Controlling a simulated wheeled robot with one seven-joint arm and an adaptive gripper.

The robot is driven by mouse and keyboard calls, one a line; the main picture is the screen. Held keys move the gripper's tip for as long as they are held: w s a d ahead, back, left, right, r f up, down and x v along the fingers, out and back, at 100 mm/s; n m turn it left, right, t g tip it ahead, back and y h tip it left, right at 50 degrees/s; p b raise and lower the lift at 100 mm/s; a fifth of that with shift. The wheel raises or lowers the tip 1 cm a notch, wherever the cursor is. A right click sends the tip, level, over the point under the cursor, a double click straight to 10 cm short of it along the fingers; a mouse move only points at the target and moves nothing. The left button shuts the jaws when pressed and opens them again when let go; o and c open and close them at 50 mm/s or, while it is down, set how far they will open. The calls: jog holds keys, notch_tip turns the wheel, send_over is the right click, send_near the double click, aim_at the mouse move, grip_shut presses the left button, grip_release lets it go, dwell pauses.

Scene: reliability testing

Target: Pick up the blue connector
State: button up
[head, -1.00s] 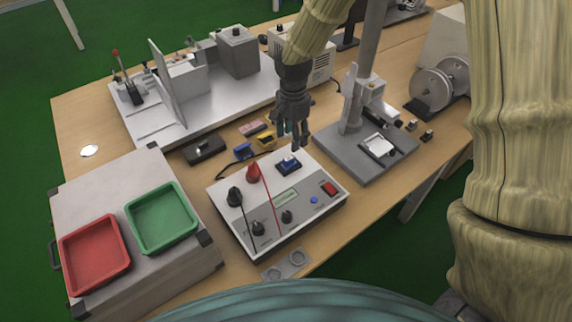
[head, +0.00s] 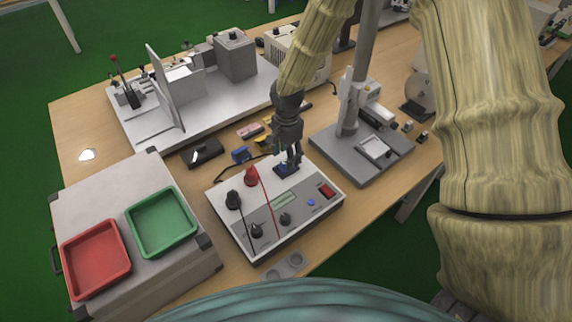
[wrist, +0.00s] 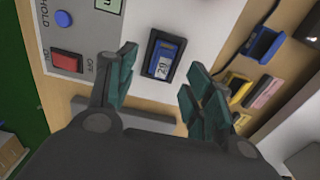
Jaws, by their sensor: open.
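In the head view my gripper mostly covers this block. A second blue piece (head: 241,154) lies on the table behind the box; it also shows in the wrist view (wrist: 264,44). Which of the two is the connector, I cannot tell for sure. My gripper (head: 289,167) points down over the socket. In the wrist view its green-padded fingers (wrist: 160,72) are apart, one on each side of the labelled block, with gaps showing. Nothing is held.
The box carries red and black plugs with leads (head: 251,176) and a red switch (head: 327,191). Yellow and pink pieces (head: 249,131) and a black case (head: 203,153) lie behind it. A grey stand (head: 345,160) is close on the right. Green and red trays (head: 160,222) are at left.

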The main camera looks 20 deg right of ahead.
jog(key=shift+w+f+p, duration=0.1)
jog(key=shift+f+p, duration=0.3)
jog(key=shift+f, duration=0.3)
jog(key=shift+f+p, duration=0.3)
jog(key=shift+f, duration=1.05)
jog(key=c, duration=1)
